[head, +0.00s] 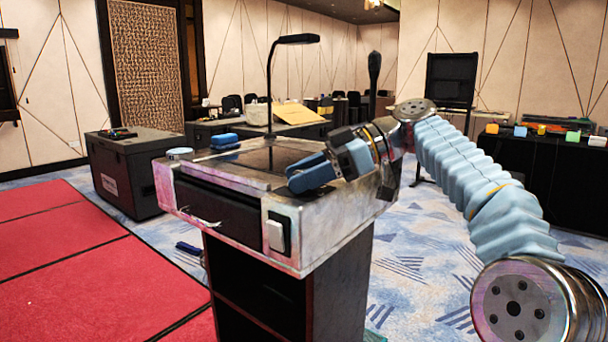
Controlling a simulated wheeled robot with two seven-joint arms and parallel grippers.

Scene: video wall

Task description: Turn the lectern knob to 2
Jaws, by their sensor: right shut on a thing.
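The lectern (240,205) stands in the middle, with a worn metal-look top and a dark body below. My right gripper (311,174), with light blue fingers, reaches in from the right and is low over the right front part of the lectern top. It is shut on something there. The lectern knob itself is not visible; the fingers cover the spot where they close, and I cannot read its marks or setting. My left gripper is not in view.
The lectern front has a white rocker switch (275,236). A round white-and-blue piece (180,153) and blue blocks (224,141) lie on its left edge. A thin lamp (295,39) rises behind. A black case (130,170) stands at left, a table with coloured blocks (540,165) at right.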

